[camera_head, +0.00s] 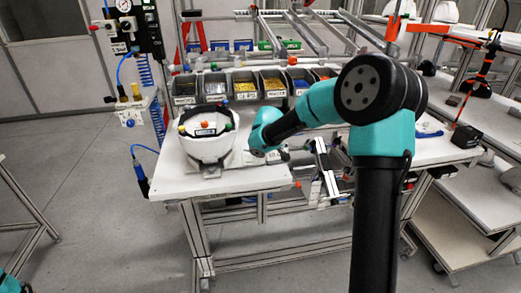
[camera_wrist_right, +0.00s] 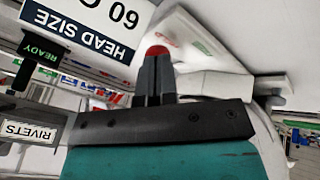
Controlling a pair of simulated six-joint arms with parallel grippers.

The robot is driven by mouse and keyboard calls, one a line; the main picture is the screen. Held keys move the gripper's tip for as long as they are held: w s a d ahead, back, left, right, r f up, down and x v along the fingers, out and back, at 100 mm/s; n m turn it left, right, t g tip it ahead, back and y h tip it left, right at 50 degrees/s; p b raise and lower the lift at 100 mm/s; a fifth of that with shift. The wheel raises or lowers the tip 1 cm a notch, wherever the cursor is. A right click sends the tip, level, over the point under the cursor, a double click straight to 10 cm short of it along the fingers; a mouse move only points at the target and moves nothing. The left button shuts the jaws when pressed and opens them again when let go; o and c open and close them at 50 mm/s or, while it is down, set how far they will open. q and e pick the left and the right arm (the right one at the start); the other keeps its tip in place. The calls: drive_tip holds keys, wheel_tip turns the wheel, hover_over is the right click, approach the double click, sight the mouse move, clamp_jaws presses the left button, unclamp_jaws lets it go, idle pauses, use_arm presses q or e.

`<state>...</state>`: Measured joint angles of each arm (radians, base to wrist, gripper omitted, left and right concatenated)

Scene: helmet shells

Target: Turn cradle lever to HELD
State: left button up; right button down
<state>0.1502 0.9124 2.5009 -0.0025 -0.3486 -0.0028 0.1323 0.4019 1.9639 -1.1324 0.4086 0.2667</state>
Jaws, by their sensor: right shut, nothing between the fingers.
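My right gripper (camera_wrist_right: 156,75) is shut and empty in the right wrist view. A red knob (camera_wrist_right: 157,50), likely the lever's, shows right at its fingertips. I cannot tell whether they touch, and the lever's arm is hidden. A white surface (camera_wrist_right: 205,75) with blurred red and green marks lies just beyond; the lettering is unreadable, so the lever's setting does not show. In the head view the white helmet shell (camera_head: 206,148) stands at the left of the table, and my right arm reaches down beside its right side. My left gripper is out of view.
The white table (camera_head: 180,181) carries several parts bins (camera_head: 245,86) along its back. A HEAD SIZE sign (camera_wrist_right: 85,25) and a READY tag (camera_wrist_right: 40,57) are close to my right gripper. A blue-handled tool (camera_head: 141,180) hangs at the table's left edge.

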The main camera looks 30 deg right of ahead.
drive_tip(key=d+v, duration=0.1)
drive_tip(key=v, duration=0.9)
idle(0.4)
drive_tip(key=w+a+r+n+g, duration=0.1)
drive_tip(key=w+a+n+g, duration=0.2)
drive_tip(key=n, duration=1.5)
drive_tip(key=shift+w+r+g, duration=0.3)
drive_tip(key=shift+w+g, duration=0.5)
drive_tip(key=shift+w, duration=0.15)
drive_tip(key=shift+f, duration=0.1)
drive_tip(key=f, duration=0.3)
drive_tip(key=d+f, duration=0.1)
drive_tip(key=f, duration=0.5)
drive_tip(key=shift+w+d+f, duration=0.25)
drive_tip(key=shift+w+f, duration=0.1)
drive_tip(key=shift+w, duration=0.05)
